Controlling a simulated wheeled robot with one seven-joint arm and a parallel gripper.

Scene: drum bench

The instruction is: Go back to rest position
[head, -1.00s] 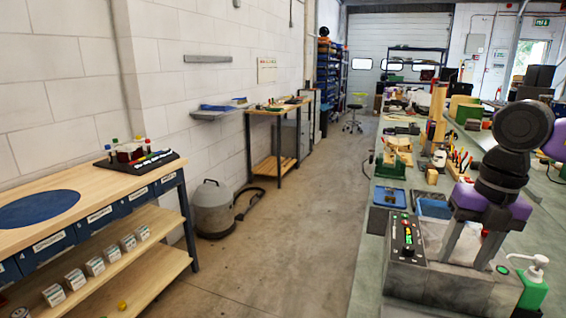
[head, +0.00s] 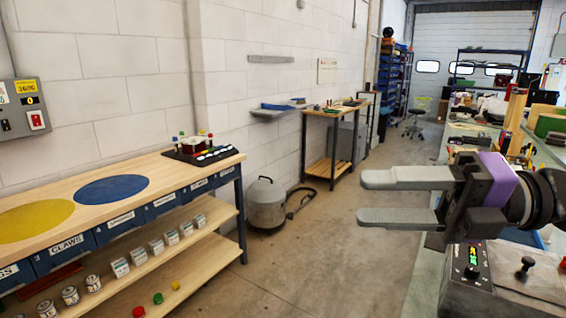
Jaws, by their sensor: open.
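My gripper (head: 366,198) is at the right of the head view, held level with its two grey fingers pointing left. The fingers are apart and nothing is between them. It is in the air above the concrete floor, beside the right-hand bench. Below and to its right is a dark control box (head: 474,262) with a small lit panel and a black knob.
A wooden bench at left bears a yellow disc (head: 36,221), a blue disc (head: 112,188) and a black tray of small parts (head: 204,153). Its lower shelf (head: 212,254) holds tins and boxes. A grey vacuum (head: 267,204) stands by the wall. The aisle floor (head: 320,260) is clear.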

